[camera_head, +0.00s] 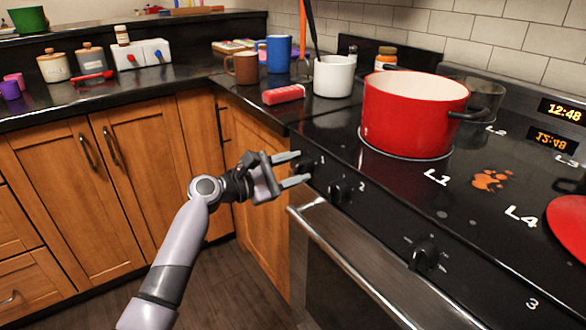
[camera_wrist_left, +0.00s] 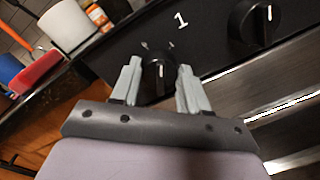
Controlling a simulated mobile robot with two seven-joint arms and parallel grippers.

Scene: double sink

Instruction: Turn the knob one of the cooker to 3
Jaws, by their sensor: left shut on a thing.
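The cooker (camera_head: 390,215) has black knobs along its front panel. Knob one (camera_head: 306,167) is the leftmost, by the label "1", and is partly hidden by my left gripper in the head view. My left gripper (camera_head: 303,168) comes in from the left with a finger on either side of knob one. In the left wrist view, knob one (camera_wrist_left: 158,73) sits between the two fingertips (camera_wrist_left: 158,78), and a light pointer line shows on its face, pointing roughly up toward the panel top. The gripper is shut on knob one. My right gripper is not in view.
Knob two (camera_head: 340,190) sits just right of my gripper, and another knob (camera_head: 424,254) lies further along. The oven handle (camera_head: 345,255) runs below them.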

